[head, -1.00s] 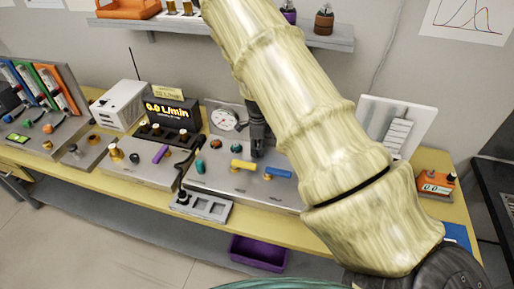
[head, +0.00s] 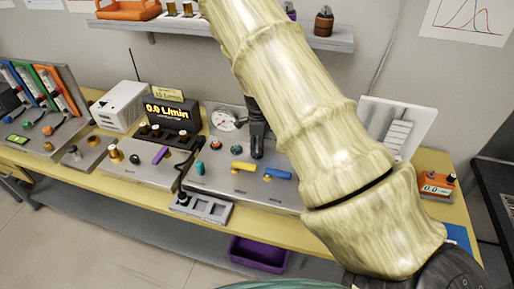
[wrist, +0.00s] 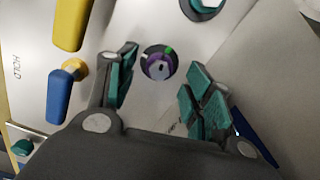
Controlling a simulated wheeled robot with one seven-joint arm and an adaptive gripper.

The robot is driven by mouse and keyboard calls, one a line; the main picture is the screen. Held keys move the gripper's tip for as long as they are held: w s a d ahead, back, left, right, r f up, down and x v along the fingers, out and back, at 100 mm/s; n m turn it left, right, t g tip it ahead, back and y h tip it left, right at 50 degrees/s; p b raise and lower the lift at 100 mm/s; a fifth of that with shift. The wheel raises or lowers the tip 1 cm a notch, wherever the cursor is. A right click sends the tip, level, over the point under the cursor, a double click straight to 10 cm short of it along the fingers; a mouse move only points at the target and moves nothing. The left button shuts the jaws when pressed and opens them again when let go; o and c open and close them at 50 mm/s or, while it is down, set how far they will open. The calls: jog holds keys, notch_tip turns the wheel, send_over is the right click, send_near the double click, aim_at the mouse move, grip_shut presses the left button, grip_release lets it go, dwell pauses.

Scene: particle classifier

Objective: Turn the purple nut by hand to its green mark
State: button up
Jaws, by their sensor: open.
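The purple nut (wrist: 159,66) shows in the wrist view as a small round knob on a grey panel, with a pale pointer in its middle. A green mark (wrist: 169,50) lies on the dark ring at its upper right, and a white mark sits on the ring's left. My gripper (wrist: 158,88) is open, its teal-padded fingers on the left and right below the nut, with nothing between them. I cannot tell the finger height above the panel. In the head view my gripper (head: 257,142) points down over the panel, and the nut is hidden there.
A yellow lever (head: 243,166) and a blue lever (head: 278,173) stand on the panel close to my gripper. A round gauge (head: 223,120) stands behind it. A teal-topped knob (wrist: 205,5) is at the wrist view's top.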

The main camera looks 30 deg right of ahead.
aim_at(257, 149)
notch_tip(257, 149, up, 10)
dwell(0.4)
jog(key=shift+a, duration=0.1)
jog(key=shift+c, duration=0.2)
